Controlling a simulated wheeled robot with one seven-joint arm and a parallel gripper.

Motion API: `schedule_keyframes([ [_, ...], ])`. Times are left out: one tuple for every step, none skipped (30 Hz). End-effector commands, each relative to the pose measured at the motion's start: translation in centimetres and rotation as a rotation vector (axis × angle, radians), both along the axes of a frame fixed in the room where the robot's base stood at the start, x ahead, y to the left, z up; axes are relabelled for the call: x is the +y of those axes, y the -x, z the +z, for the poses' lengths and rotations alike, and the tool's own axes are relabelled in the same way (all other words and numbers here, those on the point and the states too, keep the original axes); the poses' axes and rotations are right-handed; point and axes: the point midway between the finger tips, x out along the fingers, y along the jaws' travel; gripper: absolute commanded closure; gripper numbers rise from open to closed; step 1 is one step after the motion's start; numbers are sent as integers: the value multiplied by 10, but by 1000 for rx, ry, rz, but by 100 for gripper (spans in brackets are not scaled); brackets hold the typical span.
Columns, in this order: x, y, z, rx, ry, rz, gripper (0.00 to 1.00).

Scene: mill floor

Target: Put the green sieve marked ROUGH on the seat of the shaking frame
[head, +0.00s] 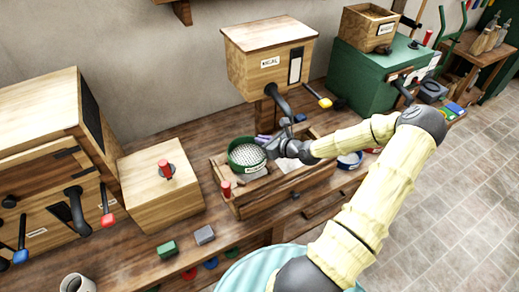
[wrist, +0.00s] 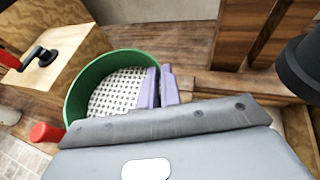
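The green sieve (head: 234,157) has a round green wall and a pale perforated bottom. No ROUGH marking is readable on it. In the wrist view the sieve (wrist: 84,85) fills the left middle, with its right rim at my gripper's purple fingers. My gripper (wrist: 160,87) appears closed on that rim, one finger inside and one outside. In the head view my gripper (head: 264,139) is at the sieve's right side. The wooden shaking frame (head: 270,198) lies below the sieve, which is over its left part. I cannot tell whether the sieve touches the seat.
A red knob (head: 226,189) stands at the frame's front left corner. A wooden box with a red handle (head: 160,190) is to the left, and a labelled wooden hopper (head: 268,65) is behind. Small green and grey blocks (head: 204,235) lie in front.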

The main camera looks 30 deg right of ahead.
Motion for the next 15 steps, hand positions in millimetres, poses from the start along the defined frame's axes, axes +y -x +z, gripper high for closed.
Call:
schedule_keyframes([
  [0, 0, 0, -1, 0, 0, 100],
  [0, 0, 0, -1, 0, 0, 100],
  [0, 0, 0, -1, 0, 0, 100],
  [0, 0, 0, 0, 0, 0, 100],
  [0, 0, -1, 0, -1, 0, 100],
  [-1, 0, -4, 0, -1, -1, 100],
  [-1, 0, -7, 0, -1, -3, 100],
  [-1, 1, -10, 1, -1, -3, 100],
  [-2, 1, -17, 3, -2, -3, 100],
  [-2, 1, -21, 2, -3, -5, 100],
  [-2, 1, -26, 2, -3, -4, 100],
  [-2, 1, -33, 2, -2, -3, 100],
  [-2, 0, -36, 1, -1, -4, 100],
  [-1, 0, -39, 1, -2, -3, 100],
  [0, 0, -43, 1, -1, -2, 100],
])
